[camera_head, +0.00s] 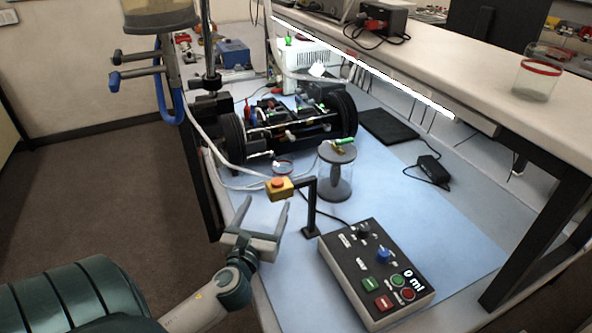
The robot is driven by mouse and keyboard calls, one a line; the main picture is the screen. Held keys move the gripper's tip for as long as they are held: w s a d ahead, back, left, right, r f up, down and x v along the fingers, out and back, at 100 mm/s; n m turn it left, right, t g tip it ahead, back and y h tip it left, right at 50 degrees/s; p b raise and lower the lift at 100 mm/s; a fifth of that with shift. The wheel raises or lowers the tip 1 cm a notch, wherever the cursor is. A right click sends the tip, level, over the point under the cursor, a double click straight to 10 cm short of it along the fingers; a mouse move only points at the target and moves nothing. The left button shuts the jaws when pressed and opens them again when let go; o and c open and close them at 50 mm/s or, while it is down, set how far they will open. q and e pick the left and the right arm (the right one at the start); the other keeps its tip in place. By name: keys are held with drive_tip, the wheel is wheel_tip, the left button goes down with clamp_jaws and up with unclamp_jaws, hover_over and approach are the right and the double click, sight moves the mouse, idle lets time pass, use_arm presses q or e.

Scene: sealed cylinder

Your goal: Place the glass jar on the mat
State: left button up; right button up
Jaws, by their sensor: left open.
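A clear glass jar (540,80) with a red band near its rim stands upright on the raised shelf at the upper right. A flat black mat (388,127) lies on the bench behind the middle, and a large light-blue mat (440,235) covers much of the bench top; I cannot tell which is meant. A clear cylinder (336,180) with a grey lid and base stands on the blue mat. My left gripper (267,204) is open and empty at the bench's left edge, below a yellow box with an orange button, far from the jar. My right gripper is out of view.
A control box (376,270) with buttons and a "0 ml" display sits at the front. A wheeled machine (290,122) fills the back left. A black adapter (433,170) with a cable lies at right.

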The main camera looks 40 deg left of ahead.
sight(282, 173)
use_arm(q)
drive_tip(key=shift+w+d, duration=0.15)
drive_tip(key=shift+w, duration=0.2)
drive_tip(key=shift+s, duration=0.1)
drive_tip(key=p+x, duration=0.2)
drive_tip(key=x, duration=0.9)
drive_tip(key=shift+r+p, duration=0.1)
drive_tip(key=shift+p, duration=0.3)
drive_tip(key=shift+w+a, duration=0.3)
drive_tip(key=shift+w, duration=0.3)
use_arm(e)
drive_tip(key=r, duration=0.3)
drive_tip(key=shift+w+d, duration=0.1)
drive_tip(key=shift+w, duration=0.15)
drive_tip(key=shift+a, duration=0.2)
